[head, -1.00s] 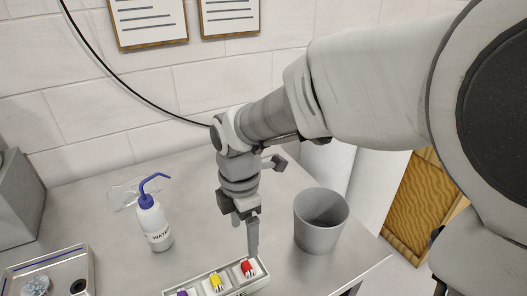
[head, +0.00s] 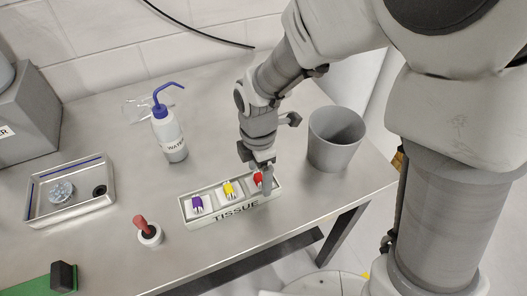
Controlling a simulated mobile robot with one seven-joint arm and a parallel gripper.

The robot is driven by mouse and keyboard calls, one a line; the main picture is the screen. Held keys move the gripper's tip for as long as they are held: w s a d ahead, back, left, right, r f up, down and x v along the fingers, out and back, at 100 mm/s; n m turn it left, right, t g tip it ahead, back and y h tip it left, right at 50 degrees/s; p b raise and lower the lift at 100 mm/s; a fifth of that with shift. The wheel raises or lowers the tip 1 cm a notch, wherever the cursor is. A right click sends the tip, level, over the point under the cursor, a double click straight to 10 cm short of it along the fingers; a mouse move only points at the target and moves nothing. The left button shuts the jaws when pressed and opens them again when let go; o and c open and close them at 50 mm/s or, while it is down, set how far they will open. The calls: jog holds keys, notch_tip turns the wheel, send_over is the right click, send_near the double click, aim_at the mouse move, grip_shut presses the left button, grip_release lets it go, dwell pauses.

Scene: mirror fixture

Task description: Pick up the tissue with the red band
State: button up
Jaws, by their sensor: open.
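The tissue with the red band (head: 258,178) sits in the right compartment of the white tray labelled TISSUE (head: 213,220). It is partly hidden by my gripper. A tissue with a yellow band (head: 229,190) lies in the middle compartment and one with a purple band (head: 197,204) in the left one. My gripper (head: 262,180) points down over the right end of the tray, at the red-banded tissue. Its jaws are open. I cannot tell whether a finger touches the tissue.
A grey bin (head: 335,140) stands right of my gripper. A water wash bottle (head: 169,135) stands behind the tray. A metal tray (head: 70,212) holding a clear object is at left. A red-topped item (head: 149,232) stands front left. The table's front edge is close to the tissue tray.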

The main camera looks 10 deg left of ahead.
aim_at(259, 176)
grip_shut()
dwell(0.3)
jog(key=shift+r, duration=0.1)
jog(key=shift+r, duration=0.55)
notch_tip(259, 176, up, 3)
jog(key=shift+w+p, duration=0.1)
jog(key=shift+p, duration=0.3)
jog(key=s+d+r+p, duration=0.1)
jog(key=s+d+r, duration=0.5)
jog(key=d, duration=0.3)
jog(key=shift+s+d+r, duration=0.15)
jog(key=shift+s+r, duration=0.25)
jog(key=shift+s, duration=0.25)
